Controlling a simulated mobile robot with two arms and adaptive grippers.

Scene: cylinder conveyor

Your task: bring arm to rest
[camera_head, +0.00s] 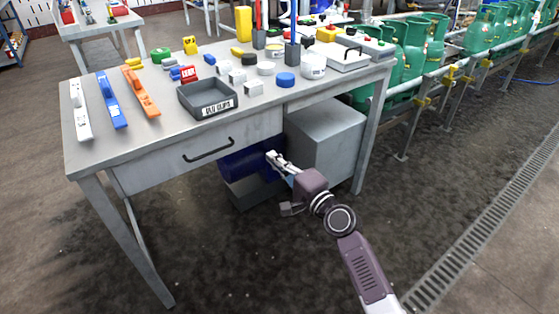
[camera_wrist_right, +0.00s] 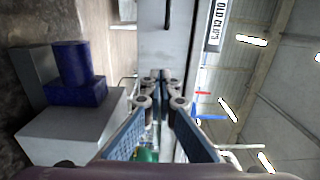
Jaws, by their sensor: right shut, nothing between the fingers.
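My right arm comes in from the bottom right of the head view. Its gripper (camera_head: 276,158) is in front of the workbench (camera_head: 145,165), below the tabletop level and near the drawer (camera_head: 205,150). The gripper is shut and empty. In the right wrist view its fingers (camera_wrist_right: 161,80) point toward the drawer front, with nothing between them. My left gripper is not in view.
Under the bench stand a grey cabinet (camera_head: 335,150) and a blue object (camera_head: 240,165). A dark tray labelled OLD CLIPS (camera_head: 195,105) and several small parts lie on top. Green gas cylinders (camera_head: 425,45) line a conveyor at right. The floor in front is clear.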

